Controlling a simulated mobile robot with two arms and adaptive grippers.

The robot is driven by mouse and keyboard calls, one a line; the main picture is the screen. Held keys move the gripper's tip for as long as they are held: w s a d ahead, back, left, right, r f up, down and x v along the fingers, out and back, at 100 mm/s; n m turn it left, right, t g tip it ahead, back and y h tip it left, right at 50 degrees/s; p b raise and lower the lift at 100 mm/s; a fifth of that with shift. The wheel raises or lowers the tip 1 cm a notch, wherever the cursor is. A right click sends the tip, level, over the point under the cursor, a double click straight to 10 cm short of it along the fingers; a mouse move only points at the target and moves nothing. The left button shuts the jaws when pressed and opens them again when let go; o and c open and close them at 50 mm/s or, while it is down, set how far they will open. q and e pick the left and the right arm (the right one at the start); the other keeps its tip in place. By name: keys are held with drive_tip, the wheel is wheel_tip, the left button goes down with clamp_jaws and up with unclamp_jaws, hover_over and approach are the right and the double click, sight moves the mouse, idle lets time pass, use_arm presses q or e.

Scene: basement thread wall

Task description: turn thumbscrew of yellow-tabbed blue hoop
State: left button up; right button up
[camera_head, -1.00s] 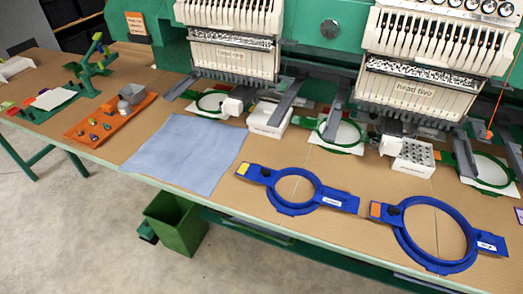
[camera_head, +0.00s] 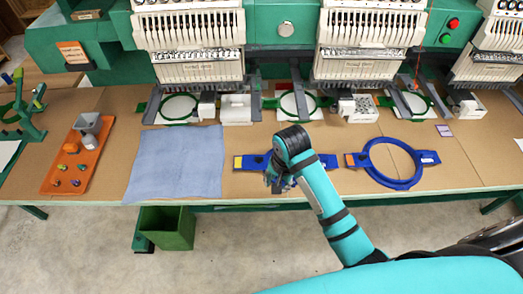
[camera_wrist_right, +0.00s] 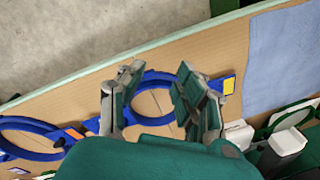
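The yellow-tabbed blue hoop (camera_head: 326,160) lies flat on the brown table, largely covered by my right arm in the head view. Its yellow tab (camera_head: 238,162) shows at the left end. In the right wrist view the hoop (camera_wrist_right: 158,77) is seen beyond my fingers, with the yellow tab (camera_wrist_right: 229,85) right of them. My right gripper (camera_wrist_right: 158,70) is open and empty, its fingers apart above the hoop; it also shows in the head view (camera_head: 279,183). The thumbscrew cannot be made out clearly; a finger covers the area beside the tab. My left gripper is not in view.
An orange-tabbed blue hoop (camera_head: 421,178) lies to the right. A blue cloth (camera_head: 175,165) lies to the left, with an orange tray (camera_head: 55,178) beyond it. Embroidery heads (camera_head: 190,40) and white boxes (camera_head: 236,108) stand behind. A green bin (camera_head: 168,228) is below the table edge.

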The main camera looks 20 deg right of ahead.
drive_tip(key=w+a+r+m, duration=0.1)
drive_tip(key=w+r+m, duration=0.45)
drive_tip(key=w, duration=0.35)
wheel_tip(320, 180, up, 6)
drive_tip(key=f+m+g, duration=0.1)
drive_tip(key=m+g, duration=0.1)
drive_tip(key=m, duration=0.4)
hover_over(261, 158)
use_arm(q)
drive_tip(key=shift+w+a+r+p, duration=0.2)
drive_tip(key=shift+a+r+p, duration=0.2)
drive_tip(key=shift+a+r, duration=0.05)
use_arm(e)
drive_tip(key=shift+n, duration=0.25)
wheel_tip(261, 158, down, 16)
drive_tip(key=shift+w+f, duration=0.1)
drive_tip(key=shift+f, duration=0.05)
drive_tip(key=shift+c, duration=0.4)
clamp_jaws()
